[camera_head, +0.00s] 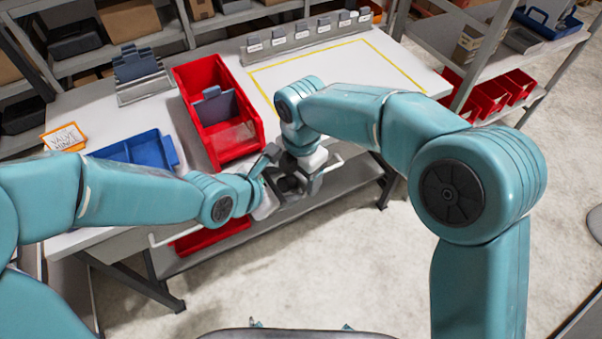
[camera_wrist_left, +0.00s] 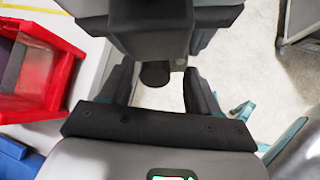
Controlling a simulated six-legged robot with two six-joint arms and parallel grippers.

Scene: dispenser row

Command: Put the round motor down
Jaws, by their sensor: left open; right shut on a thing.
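My two grippers meet close together over the table's front edge in the head view. My right gripper (camera_head: 301,168) is shut on a dark thing, which I take to be the round motor (camera_head: 288,184); it is small and partly hidden by the grippers. In the left wrist view a dark round end (camera_wrist_left: 155,74) shows below a grey block, between the fingers of my left gripper (camera_wrist_left: 160,86). Those fingers are open, one on each side of it, with pale gaps beside it. In the head view my left gripper (camera_head: 272,184) sits just left of the right one.
A red bin (camera_head: 257,128) with a grey divider stands on the white table (camera_head: 352,112), left of the grippers. A blue tray (camera_head: 170,150) lies farther left. A yellow-outlined area (camera_head: 340,65) at the back right is clear. Labelled grey holders (camera_head: 300,36) line the back.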

